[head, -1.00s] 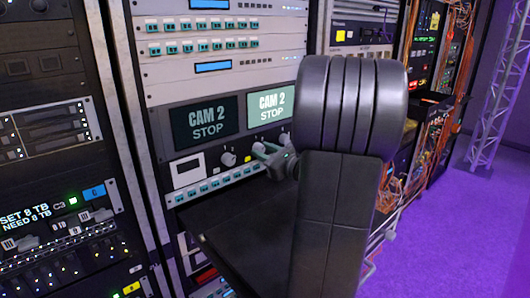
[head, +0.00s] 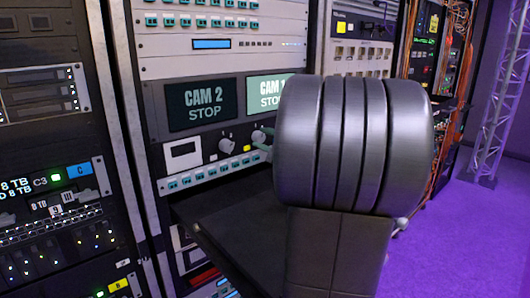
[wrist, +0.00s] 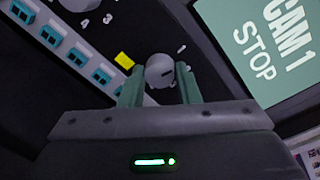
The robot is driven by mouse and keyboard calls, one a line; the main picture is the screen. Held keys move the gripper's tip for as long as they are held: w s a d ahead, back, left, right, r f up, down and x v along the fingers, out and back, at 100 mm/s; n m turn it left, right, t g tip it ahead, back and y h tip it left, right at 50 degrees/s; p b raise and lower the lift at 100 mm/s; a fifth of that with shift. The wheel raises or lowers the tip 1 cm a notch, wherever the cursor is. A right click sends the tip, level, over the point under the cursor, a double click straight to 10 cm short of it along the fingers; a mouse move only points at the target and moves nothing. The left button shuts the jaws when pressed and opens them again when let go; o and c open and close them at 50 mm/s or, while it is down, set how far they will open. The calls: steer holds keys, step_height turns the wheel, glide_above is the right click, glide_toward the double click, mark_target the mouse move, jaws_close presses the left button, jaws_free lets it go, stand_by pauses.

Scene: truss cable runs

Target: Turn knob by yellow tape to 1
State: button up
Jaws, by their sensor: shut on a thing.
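The knob by the yellow tape is a round pale grey knob (wrist: 160,70) on a dark panel. A short dark mark shows on the knob. The pale green screen (wrist: 262,45) reads CAM 1 STOP in the wrist view.
Another knob (head: 226,145) stands to the left on the same panel. A dark screen (head: 202,104) above reads CAM 2 STOP. A row of teal buttons (head: 205,176) runs below, over a dark shelf (head: 235,215). Purple open floor (head: 450,235) lies at right.

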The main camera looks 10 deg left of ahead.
steer(key=shift+f+n+b, duration=0.1)
steer(key=shift+n+b, duration=1)
steer(key=shift+b, duration=0.05)
steer(key=o, duration=1)
steer(key=shift+c, duration=0.2)
steer(key=shift+s+d, duration=0.1)
steer(key=v, duration=1.3)
steer(key=shift+s+d, duration=0.15)
steer(key=shift+s, duration=0.15)
steer(key=x, duration=1.4)
steer(key=shift+w+d, duration=0.1)
